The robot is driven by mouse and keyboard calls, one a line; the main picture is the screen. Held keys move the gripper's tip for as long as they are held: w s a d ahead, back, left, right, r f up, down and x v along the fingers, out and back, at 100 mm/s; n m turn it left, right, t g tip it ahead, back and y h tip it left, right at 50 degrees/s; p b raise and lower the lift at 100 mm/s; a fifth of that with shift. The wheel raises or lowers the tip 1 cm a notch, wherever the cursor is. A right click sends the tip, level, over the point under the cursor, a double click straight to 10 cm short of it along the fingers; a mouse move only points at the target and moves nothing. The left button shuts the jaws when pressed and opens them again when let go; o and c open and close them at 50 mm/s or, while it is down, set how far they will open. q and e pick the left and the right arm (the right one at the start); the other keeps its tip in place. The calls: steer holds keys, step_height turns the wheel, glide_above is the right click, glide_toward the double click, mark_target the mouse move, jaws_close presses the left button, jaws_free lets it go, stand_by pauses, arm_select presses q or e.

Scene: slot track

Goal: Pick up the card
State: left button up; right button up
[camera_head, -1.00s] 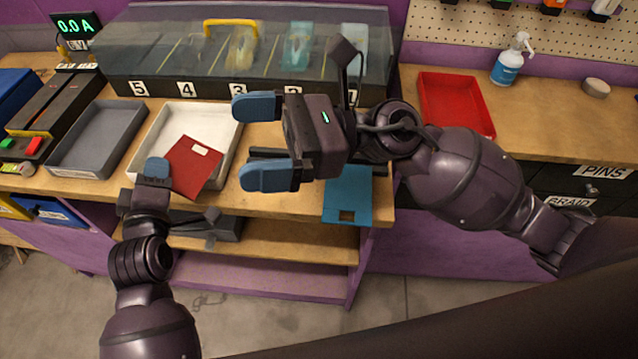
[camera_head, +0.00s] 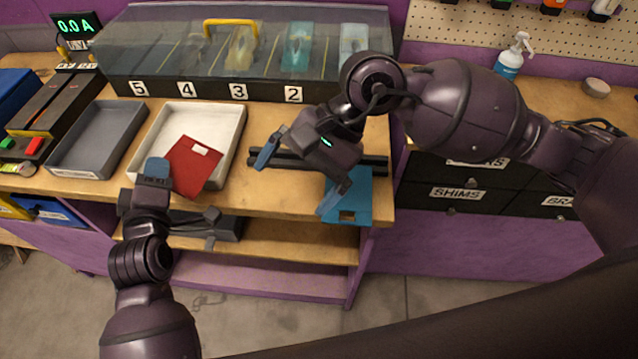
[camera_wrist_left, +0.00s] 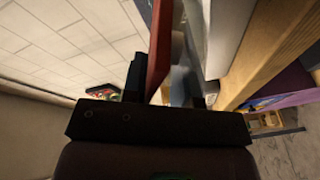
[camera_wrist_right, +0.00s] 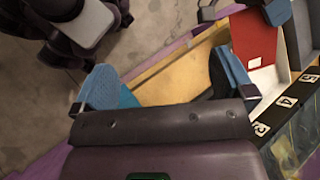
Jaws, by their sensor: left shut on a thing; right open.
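A red card (camera_head: 191,170) with a small white label is held at its left edge by my left gripper (camera_head: 156,172), which is shut on it. The card overlaps the front of the white tray (camera_head: 240,131) in the head view; whether it touches the tray is unclear. The left wrist view shows the red card (camera_wrist_left: 159,45) nearly edge-on. A blue card (camera_head: 362,206) with a small cutout lies at the table's front edge, partly behind my right gripper (camera_head: 297,182). That gripper is open and empty, fingers angled down; one fingertip overlaps the blue card in view. Contact is unclear.
Black rails (camera_head: 374,161) run across the table behind the right gripper. A grey tray (camera_head: 97,140) stands left of the white tray. A clear-topped case with numbered lanes (camera_head: 240,91) closes off the back. A lower shelf (camera_head: 290,240) lies below the table edge.

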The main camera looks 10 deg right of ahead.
mark_target(348, 196)
steer(key=w+d+n+t+h, duration=0.3)
steer(key=w+d+h, duration=0.45)
steer(key=d, duration=0.25)
arm_select(q)
steer(key=shift+r, duration=0.35)
arm_select(e)
steer(key=shift+h, duration=0.35)
steer(key=f, duration=0.7)
steer(key=shift+s+d, duration=0.1)
steer(key=shift+d, duration=0.1)
arm_select(q)
steer(key=shift+r+p, duration=0.5)
steer(key=shift+p, duration=0.05)
arm_select(e)
steer(key=shift+w+f, duration=0.15)
steer(key=shift+f, duration=1.25)
steer(key=shift+w+f, duration=0.15)
steer(key=shift+f, duration=1.2)
steer(key=shift+c, duration=0.5)
steer(key=c, duration=0.5)
steer(key=shift+c, duration=0.2)
